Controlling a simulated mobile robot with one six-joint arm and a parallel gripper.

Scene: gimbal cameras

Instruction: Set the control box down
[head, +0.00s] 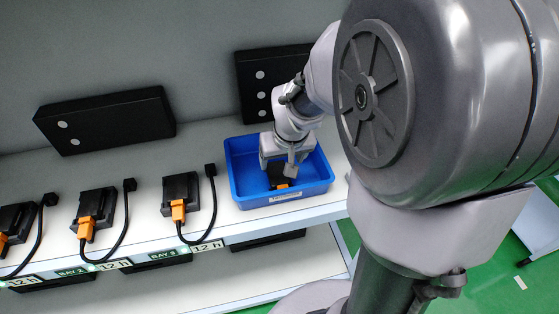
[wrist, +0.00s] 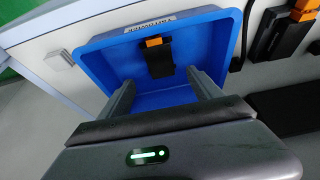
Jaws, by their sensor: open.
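The control box (head: 277,176) is a small black box with an orange connector, inside the blue tray (head: 239,188) on the shelf. In the wrist view the control box (wrist: 158,60) rests against or near the tray's labelled side, orange part toward that wall. My gripper (head: 288,165) is over the tray. In the wrist view its two fingers (wrist: 164,90) are apart, reaching into the tray (wrist: 216,40), with the box between and beyond their tips. The fingers do not appear to touch the box. In the head view my gripper hides part of the box.
Several black boxes with orange connectors and cables, such as this one (head: 180,190), stand in a row left of the tray. Black panels (head: 107,120) stand at the back wall. The shelf's front edge carries bay labels (head: 163,255). A lower shelf (head: 290,270) lies beneath.

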